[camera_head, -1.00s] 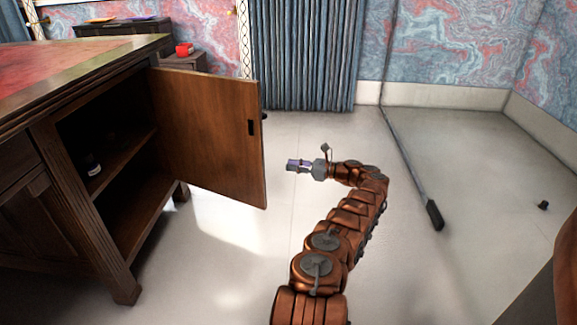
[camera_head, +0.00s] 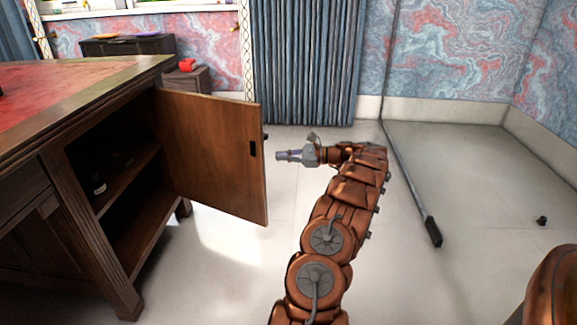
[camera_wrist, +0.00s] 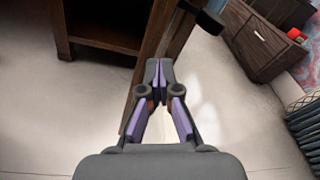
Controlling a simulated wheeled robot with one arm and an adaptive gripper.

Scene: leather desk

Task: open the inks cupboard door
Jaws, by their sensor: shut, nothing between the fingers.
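The cupboard door (camera_head: 212,155) of the wooden desk stands wide open in the head view, swung out toward the right. A dark handle slot (camera_head: 253,149) is near its free edge. Behind it the cupboard shows a shelf (camera_head: 128,180) with a small dark bottle (camera_head: 99,185) on it. My gripper (camera_head: 278,155) is shut and empty, just right of the door's free edge, with a gap seen between them in the head view. In the wrist view, my gripper (camera_wrist: 158,88) points toward the door's edge (camera_wrist: 150,75); whether it touches cannot be told.
Blue curtains (camera_head: 305,60) hang behind. A thin pole (camera_head: 408,150) slants on the right. The floor (camera_head: 470,180) there is mostly clear.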

